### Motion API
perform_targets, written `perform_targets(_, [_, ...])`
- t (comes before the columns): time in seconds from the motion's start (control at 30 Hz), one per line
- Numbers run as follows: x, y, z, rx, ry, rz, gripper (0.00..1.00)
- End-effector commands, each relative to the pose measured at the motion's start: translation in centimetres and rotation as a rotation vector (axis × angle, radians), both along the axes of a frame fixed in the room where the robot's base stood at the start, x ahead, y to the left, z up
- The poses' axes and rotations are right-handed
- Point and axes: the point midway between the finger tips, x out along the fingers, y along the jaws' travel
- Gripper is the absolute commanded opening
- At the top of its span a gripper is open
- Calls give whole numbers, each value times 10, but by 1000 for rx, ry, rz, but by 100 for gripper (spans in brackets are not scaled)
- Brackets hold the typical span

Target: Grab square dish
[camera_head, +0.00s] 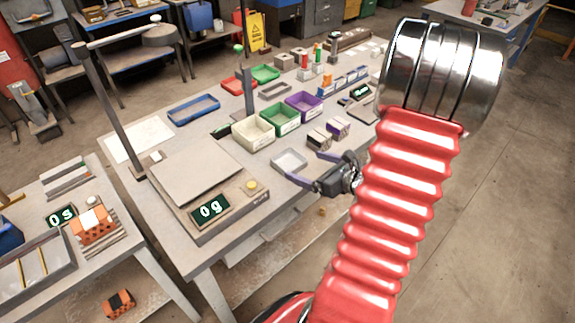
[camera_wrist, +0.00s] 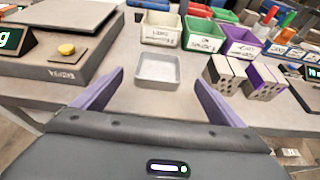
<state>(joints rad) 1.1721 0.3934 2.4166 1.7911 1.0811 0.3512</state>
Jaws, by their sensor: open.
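The square dish (camera_head: 290,160) is a small, shallow, light-grey tray on the table, right of the scale. It also shows in the wrist view (camera_wrist: 157,71), upright and looking empty. My gripper (camera_head: 298,168) is open, with purple fingers spread. In the wrist view my gripper (camera_wrist: 155,92) has one finger on each side of the dish's near end, with visible gaps on both sides. The dish lies ahead of and between the finger lines. I cannot tell how high the fingers are above the table.
The scale (camera_head: 195,190), reading 0g, stands left of the dish. Cream (camera_head: 253,133), green (camera_head: 279,125) and purple (camera_head: 305,106) bins stand behind it. Hollow bricks (camera_wrist: 262,82) stand to the right. Bare table lies in front of the dish.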

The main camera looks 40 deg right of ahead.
Motion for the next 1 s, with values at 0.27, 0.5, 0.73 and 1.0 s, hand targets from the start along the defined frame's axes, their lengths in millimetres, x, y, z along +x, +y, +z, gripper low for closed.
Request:
perform_targets(0.27, [31,2,-13,1,2,2,92])
perform_targets(0.5, [37,2,-15,0,1,0,92])
perform_targets(0.73, [38,2,-16,-1,1,1,92])
perform_targets(1.0, [61,6,-24,0,1,5,92])
